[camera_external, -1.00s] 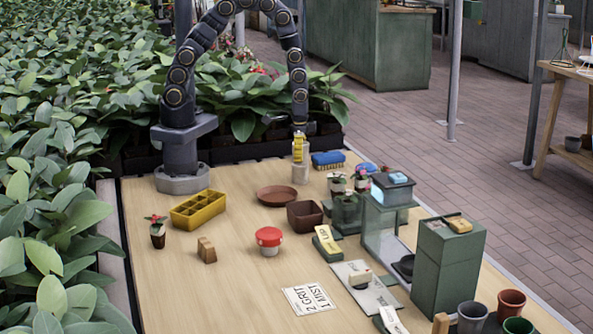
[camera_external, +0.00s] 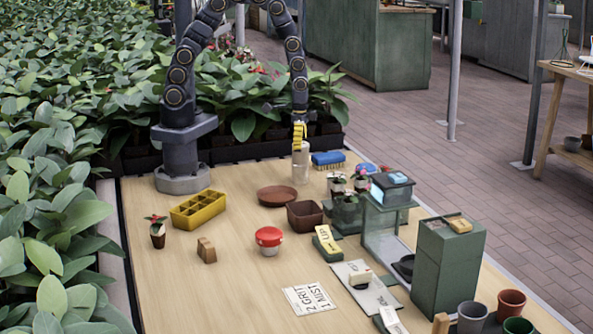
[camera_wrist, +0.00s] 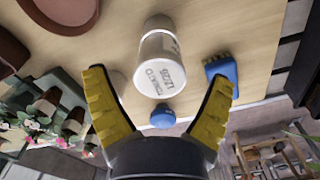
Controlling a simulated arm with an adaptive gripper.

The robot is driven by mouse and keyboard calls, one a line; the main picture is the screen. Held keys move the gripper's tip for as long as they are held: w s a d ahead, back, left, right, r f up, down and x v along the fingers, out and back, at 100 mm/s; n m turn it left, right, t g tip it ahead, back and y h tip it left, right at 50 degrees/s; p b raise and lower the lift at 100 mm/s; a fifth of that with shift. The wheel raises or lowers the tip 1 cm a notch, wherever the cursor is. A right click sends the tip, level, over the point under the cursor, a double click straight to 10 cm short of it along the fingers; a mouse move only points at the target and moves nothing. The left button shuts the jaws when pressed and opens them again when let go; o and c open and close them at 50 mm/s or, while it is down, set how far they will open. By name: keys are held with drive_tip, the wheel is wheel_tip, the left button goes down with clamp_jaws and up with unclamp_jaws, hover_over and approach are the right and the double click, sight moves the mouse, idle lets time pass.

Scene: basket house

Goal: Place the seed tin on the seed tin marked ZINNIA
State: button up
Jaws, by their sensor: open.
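A pale cylindrical seed tin (camera_external: 300,155) stands at the back of the bench, below my gripper (camera_external: 299,131). It appears stacked on another pale tin (camera_external: 300,175); the seam is hard to see in the external view. In the wrist view the nearer tin (camera_wrist: 160,68) has dark print that I cannot read surely, and a narrower-looking pale tin (camera_wrist: 158,22) shows beyond it. My gripper has yellow fingers, spread apart and empty in the wrist view (camera_wrist: 158,105), with the tins ahead between them. The ZINNIA marking is not legible.
A blue brush (camera_external: 328,158) lies close to the right of the tins. Potted plants and green equipment (camera_external: 447,267) crowd the right side.

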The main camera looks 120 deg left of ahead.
wheel_tip(320, 180, up, 8)
drive_tip(key=shift+f, duration=0.1)
drive_tip(key=shift+r, duration=0.5)
drive_tip(key=shift+d+r, duration=0.1)
drive_tip(key=shift+d, duration=0.05)
drive_tip(key=s+d+r+m, duration=0.1)
drive_tip(key=s+d+r, duration=0.5)
drive_tip(key=s+d, duration=0.2)
drive_tip(key=s+d+r+m+g, duration=0.1)
drive_tip(key=s+d+r+m, duration=0.1)
drive_tip(key=s+d+r, duration=0.3)
drive_tip(key=s+d, duration=0.4)
drive_tip(key=s, duration=0.1)
drive_tip(key=shift+r+m+g, duration=0.3)
drive_tip(key=shift+r, duration=0.05)
